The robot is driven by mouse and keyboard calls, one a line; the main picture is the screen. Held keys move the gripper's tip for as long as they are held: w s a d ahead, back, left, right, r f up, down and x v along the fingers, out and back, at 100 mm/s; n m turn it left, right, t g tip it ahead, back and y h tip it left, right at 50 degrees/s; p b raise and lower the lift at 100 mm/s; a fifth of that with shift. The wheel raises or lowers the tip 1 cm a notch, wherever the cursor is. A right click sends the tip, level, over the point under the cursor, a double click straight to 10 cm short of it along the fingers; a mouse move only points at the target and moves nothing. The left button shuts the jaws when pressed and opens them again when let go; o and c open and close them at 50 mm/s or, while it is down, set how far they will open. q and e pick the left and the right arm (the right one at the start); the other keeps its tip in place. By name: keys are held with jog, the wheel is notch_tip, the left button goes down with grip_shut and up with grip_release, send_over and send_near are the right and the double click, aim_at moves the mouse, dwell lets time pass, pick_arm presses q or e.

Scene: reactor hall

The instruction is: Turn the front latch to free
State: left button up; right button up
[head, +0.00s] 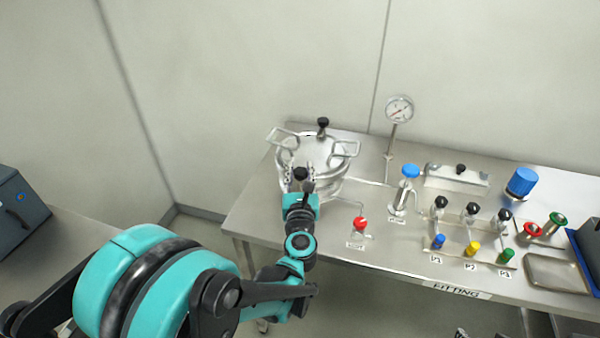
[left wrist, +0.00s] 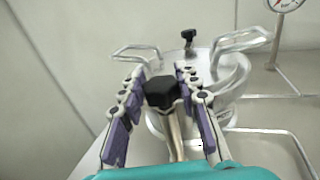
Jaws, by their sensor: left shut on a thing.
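A silver vessel (head: 330,183) with a lid and two wire handles stands at the left end of the steel table. The front latch (head: 301,174) has a black knob and sits on the vessel's near side. In the left wrist view the black knob of the front latch (left wrist: 161,91) lies between the fingers, with a metal stem below it. My left gripper (head: 300,180) is shut on the front latch. A second black-knobbed latch (head: 323,123) stands at the back of the vessel, and it also shows in the left wrist view (left wrist: 189,36). My right gripper is out of view.
A red-knobbed valve (head: 360,224) and a blue-topped valve (head: 410,172) stand right of the vessel. A pressure gauge (head: 399,109) rises behind. Further right are a rack of black-knobbed fittings (head: 471,210) and a steel tray (head: 556,273). The wall is close behind the table.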

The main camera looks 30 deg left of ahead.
pick_arm(q)
jog(key=n+g+y+b, duration=0.1)
jog(key=n+g+y, duration=0.4)
jog(key=g+y, duration=0.1)
jog(key=shift+n, duration=0.3)
dwell(0.4)
jog(key=o, duration=1.2)
jog(key=v, duration=1.2)
jog(key=shift+w, duration=0.25)
jog(key=shift+d, duration=0.1)
